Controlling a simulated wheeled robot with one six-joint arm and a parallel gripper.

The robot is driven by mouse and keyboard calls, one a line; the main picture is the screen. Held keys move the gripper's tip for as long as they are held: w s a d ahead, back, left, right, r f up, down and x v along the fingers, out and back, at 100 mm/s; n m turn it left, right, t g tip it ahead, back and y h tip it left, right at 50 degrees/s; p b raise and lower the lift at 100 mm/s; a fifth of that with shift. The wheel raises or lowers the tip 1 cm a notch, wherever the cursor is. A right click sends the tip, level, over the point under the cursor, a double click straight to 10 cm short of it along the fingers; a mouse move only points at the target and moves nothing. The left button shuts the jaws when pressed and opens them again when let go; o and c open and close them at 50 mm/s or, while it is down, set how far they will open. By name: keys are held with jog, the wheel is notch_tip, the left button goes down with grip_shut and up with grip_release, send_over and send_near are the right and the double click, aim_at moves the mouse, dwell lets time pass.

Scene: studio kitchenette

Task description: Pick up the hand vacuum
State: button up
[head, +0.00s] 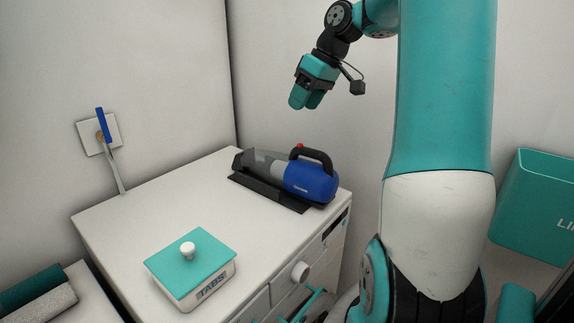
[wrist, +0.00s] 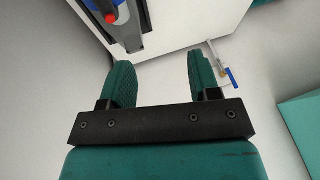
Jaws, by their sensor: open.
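The hand vacuum (head: 291,174) has a blue body, a grey nozzle, a black handle and a red button. It lies in a dark holder (head: 270,193) at the back right of the white cabinet top. In the wrist view the vacuum (wrist: 124,24) shows only in part at the top edge. My gripper (head: 306,105) is raised above and behind the vacuum, apart from it. In the wrist view my gripper (wrist: 158,75) has its two teal fingers apart, with nothing between them.
A teal-lidded box (head: 193,266) marked TABS stands at the cabinet's front. A blue-handled valve (head: 103,128) with a pipe is on the wall at left. A teal bin (head: 540,210) is at right. The cabinet top's middle is free. A drawer knob (head: 300,271) juts from the front.

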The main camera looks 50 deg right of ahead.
send_near(306, 148)
jog(key=shift+m+t+h, duration=0.3)
jog(key=shift+m+h, duration=0.1)
jog(key=p+x, duration=0.1)
jog(key=x, duration=0.3)
jog(key=shift+f+p, duration=0.2)
jog(key=shift+p, duration=0.2)
jog(key=shift+s+p+x, duration=0.1)
jog(key=shift+p+x, duration=0.7)
jog(key=shift+x, duration=0.75)
jog(key=shift+s+p+x, duration=0.15)
jog(key=shift+p+x, duration=0.6)
jog(key=shift+x, duration=0.8)
jog(key=shift+a, duration=0.1)
grip_shut()
jog(key=shift+r, duration=0.1)
